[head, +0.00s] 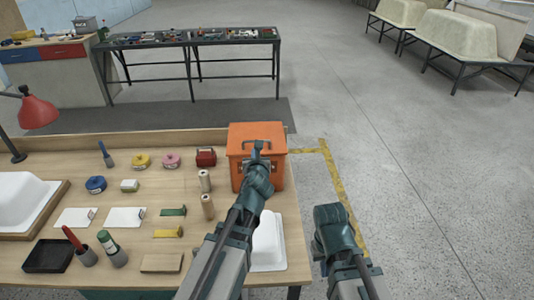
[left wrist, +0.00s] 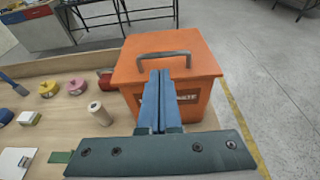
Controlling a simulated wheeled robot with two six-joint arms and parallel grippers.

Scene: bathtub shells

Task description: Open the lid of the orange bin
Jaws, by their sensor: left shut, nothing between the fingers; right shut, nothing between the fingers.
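The orange bin (head: 241,178) stands at the right end of the workbench, its lid down; it also shows in the left wrist view (left wrist: 204,103). A dark bar handle (left wrist: 186,56) sits on the lid (left wrist: 203,66). My left gripper (head: 258,155) is at the front of the bin; in the left wrist view its blue fingers (left wrist: 162,74) are shut and empty, overlapping the lid's front edge just below the handle. I cannot tell whether they touch. The fingers hide part of the bin's front label. My right gripper (head: 332,218) is right of the bench, away from the bin, shut and empty.
The floor right of the bench is open, with a yellow line (head: 335,180).

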